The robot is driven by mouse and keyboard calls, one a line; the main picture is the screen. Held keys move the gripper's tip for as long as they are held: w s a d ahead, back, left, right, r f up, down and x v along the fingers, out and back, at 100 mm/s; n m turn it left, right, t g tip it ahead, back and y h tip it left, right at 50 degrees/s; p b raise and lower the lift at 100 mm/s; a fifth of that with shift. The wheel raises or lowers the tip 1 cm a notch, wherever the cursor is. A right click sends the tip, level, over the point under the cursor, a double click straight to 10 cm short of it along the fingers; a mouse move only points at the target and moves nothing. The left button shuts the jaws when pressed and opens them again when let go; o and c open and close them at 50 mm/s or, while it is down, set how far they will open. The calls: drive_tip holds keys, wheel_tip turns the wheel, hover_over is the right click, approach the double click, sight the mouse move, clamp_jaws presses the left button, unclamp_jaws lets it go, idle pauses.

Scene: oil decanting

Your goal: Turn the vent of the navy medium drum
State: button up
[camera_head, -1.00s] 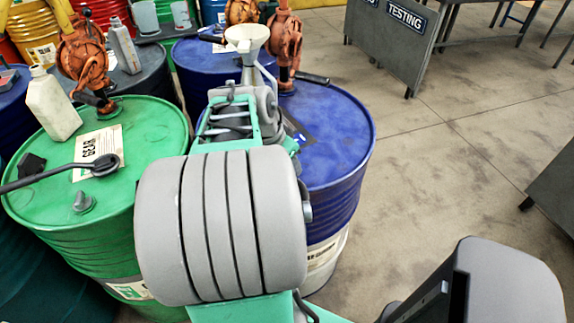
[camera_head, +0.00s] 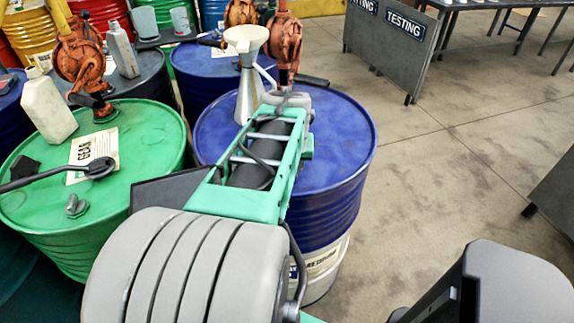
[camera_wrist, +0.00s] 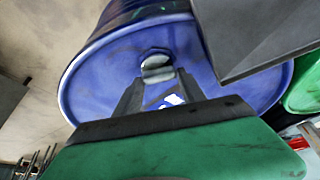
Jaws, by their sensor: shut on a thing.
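The navy drum (camera_head: 345,140) stands at the centre of the head view, its lid partly covered by my arm. Its blue lid also fills much of the wrist view (camera_wrist: 95,85). The small metal vent (camera_wrist: 157,66) sits on the lid between the fingertips of my gripper (camera_wrist: 158,82). My gripper is shut on the vent, with one dark finger on each side. In the head view my arm hides the vent and the fingers.
An orange hand pump (camera_head: 283,45) and a pale metal funnel (camera_head: 249,95) stand by the far side of the navy lid. A green drum (camera_head: 150,130) with a jug (camera_head: 48,105) is close on the left. The floor on the right (camera_head: 450,170) is clear.

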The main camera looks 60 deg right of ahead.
idle(0.4)
drive_tip(key=o, duration=1.4)
drive_tip(key=shift+c, duration=0.2)
drive_tip(key=v, duration=0.7)
drive_tip(key=shift+r, duration=0.4)
drive_tip(key=shift+s+r, duration=0.1)
